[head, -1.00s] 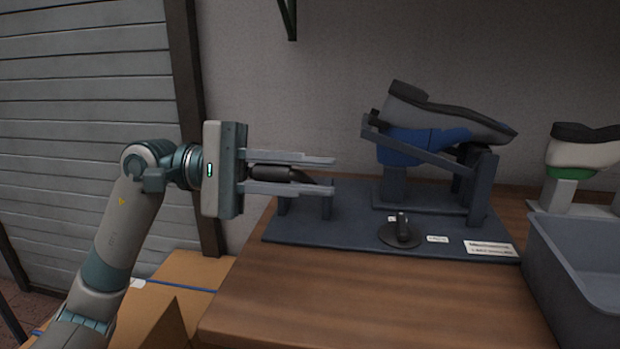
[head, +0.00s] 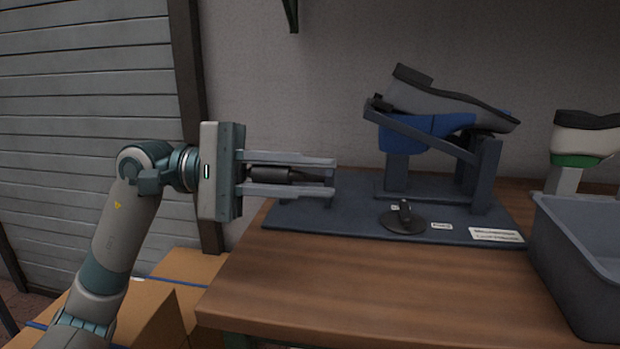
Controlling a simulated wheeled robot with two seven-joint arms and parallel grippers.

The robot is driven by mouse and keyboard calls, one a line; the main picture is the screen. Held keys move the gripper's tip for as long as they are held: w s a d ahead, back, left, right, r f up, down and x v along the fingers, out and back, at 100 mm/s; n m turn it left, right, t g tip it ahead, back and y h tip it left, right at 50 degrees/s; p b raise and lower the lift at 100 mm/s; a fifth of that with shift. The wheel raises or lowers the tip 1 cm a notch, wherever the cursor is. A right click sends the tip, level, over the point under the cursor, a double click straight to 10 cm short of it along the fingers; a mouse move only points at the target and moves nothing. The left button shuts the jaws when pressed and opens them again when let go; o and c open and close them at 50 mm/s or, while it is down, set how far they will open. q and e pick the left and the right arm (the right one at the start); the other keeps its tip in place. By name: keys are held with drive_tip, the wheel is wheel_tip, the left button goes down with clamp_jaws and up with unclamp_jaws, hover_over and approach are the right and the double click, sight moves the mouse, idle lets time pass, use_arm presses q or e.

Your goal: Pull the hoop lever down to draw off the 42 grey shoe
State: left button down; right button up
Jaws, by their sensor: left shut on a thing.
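The grey shoe (head: 440,101) sits sole up and tilted on a blue last (head: 425,130), its dark heel raised at the left. The dark hoop lever (head: 430,140) runs beside the last, from its high left end down to a post at the right. My left gripper (head: 333,175) is at the left of the stand, well apart from the shoe and hoop. It is shut on a dark-handled tool (head: 270,174), whose thinner end lies between the fingers. A short rest below is mostly hidden. My right gripper is out of view.
The stand's dark base plate (head: 350,220) bears a black disc with a small knob (head: 404,217) and white labels (head: 496,235). A grey bin (head: 590,255) stands at the right front. The front wooden tabletop (head: 400,285) is clear.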

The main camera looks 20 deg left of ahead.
sight(253, 178)
use_arm(q)
drive_tip(key=shift+s+d+f, duration=0.1)
drive_tip(key=shift+d+f, duration=0.05)
drive_tip(key=shift+f, duration=0.3)
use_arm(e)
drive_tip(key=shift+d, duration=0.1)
use_arm(q)
drive_tip(key=c, duration=1.6)
unclamp_jaws()
drive_tip(key=shift+r, duration=0.1)
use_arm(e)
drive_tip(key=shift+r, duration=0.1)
use_arm(q)
drive_tip(key=shift+a, duration=0.2)
